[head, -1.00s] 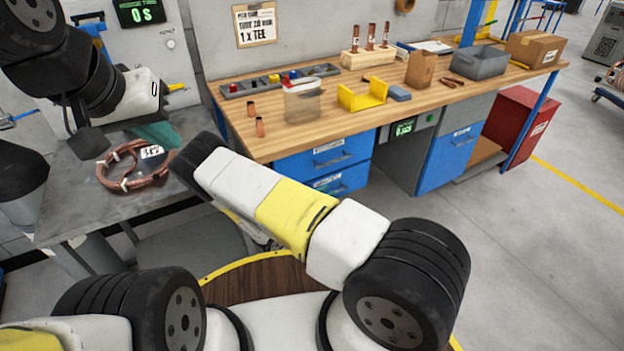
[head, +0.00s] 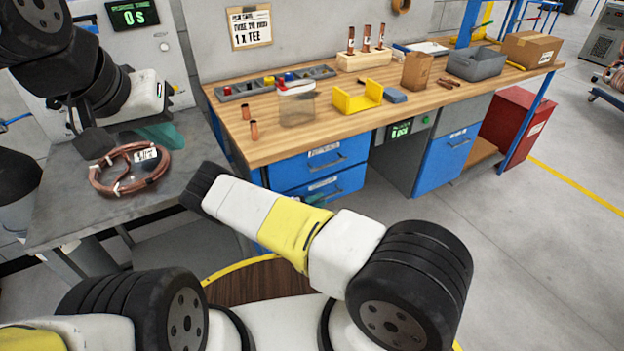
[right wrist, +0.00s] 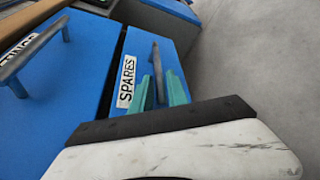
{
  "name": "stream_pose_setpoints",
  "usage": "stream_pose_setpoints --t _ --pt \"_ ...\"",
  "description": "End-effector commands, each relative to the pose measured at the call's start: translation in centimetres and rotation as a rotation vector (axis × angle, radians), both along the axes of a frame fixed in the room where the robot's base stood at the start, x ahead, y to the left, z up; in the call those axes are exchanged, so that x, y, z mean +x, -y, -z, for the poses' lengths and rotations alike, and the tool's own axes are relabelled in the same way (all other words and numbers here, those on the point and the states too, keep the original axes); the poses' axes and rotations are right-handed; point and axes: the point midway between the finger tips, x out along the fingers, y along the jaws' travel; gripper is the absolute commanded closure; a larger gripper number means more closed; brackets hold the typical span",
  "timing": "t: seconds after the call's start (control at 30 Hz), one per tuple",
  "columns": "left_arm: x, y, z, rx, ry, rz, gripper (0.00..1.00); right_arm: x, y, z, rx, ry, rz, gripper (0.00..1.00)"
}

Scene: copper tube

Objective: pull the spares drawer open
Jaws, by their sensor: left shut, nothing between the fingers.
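The spares drawer is the lower blue drawer (head: 345,184) under the wooden bench in the head view, and it looks flush with its cabinet. In the right wrist view its front (right wrist: 172,52) carries a SPARES label (right wrist: 126,81) and a grey bar handle (right wrist: 157,68). My right gripper (right wrist: 161,93) is open, with one teal finger on each side of the handle's near part. I cannot tell whether they touch it.
Another blue drawer (head: 305,168) with its own handle lies directly above. Copper coil (head: 130,168) rests on the grey table (head: 60,215). The wooden benchtop (head: 430,102) holds a yellow cradle (head: 357,98) and bins. The floor (head: 540,240) right of the drawers is clear.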

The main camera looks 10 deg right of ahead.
Motion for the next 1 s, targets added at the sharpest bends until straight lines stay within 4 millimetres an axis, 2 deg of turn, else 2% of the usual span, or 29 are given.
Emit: stream_pose_setpoints --t 0.37,0.47,1.0 --pt "0.0 0.0 0.0 0.0 0.0 0.0 1.0 0.5 0.62 0.16 -0.002 -0.001 -0.001 0.8" --pt "0.0 0.0 0.0 0.0 0.0 0.0 1.0 0.49 0.61 0.16 -0.001 -0.002 0.0 1.0" --pt "0.0 0.0 0.0 0.0 0.0 0.0 1.0 0.46 0.61 0.16 -0.001 -0.002 0.0 1.0"
